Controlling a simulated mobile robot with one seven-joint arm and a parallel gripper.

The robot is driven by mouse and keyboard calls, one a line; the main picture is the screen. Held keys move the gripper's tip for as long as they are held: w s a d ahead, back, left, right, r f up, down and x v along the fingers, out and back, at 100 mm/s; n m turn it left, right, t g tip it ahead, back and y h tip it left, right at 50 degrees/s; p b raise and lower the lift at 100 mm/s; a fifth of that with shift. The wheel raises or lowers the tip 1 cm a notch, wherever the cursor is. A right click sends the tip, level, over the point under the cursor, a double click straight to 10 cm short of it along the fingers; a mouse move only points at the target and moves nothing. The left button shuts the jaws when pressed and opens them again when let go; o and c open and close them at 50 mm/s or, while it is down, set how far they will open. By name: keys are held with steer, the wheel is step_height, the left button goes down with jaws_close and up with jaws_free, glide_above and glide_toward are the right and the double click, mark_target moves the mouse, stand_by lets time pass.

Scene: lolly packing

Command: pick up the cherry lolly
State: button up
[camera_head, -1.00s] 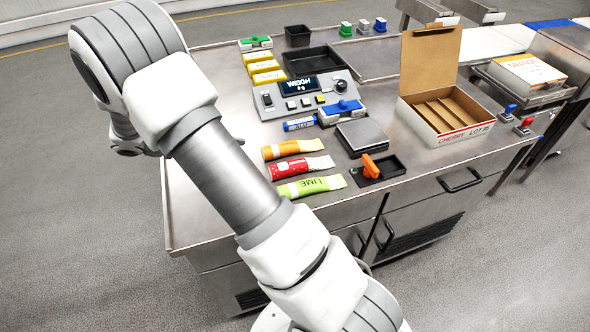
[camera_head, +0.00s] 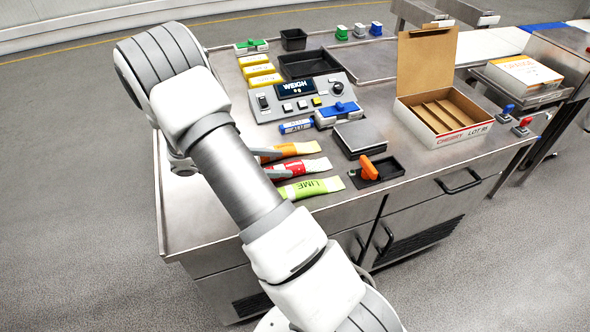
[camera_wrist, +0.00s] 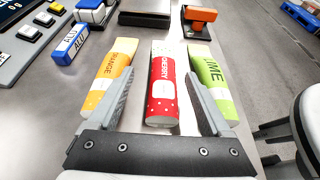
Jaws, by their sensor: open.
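The cherry lolly, a red and white packet (camera_wrist: 163,85), lies on the metal bench between an orange packet (camera_wrist: 110,75) and a green lime packet (camera_wrist: 211,82). In the head view the cherry packet (camera_head: 302,168) is partly hidden by my gripper and arm. My gripper (camera_wrist: 162,112) is open, with one finger on each side of the near part of the cherry packet. The left finger is by the orange packet and the right finger by the lime packet. Contact with the packets cannot be told.
An open carton marked cherry (camera_head: 462,142) stands at the right of the bench. A weigh panel (camera_head: 272,106) stands behind.

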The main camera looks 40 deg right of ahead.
mark_target(288, 165)
steer(key=x, duration=0.5)
steer(key=shift+s+f+b, duration=0.25)
steer(key=shift+s+b, duration=0.1)
jaws_close()
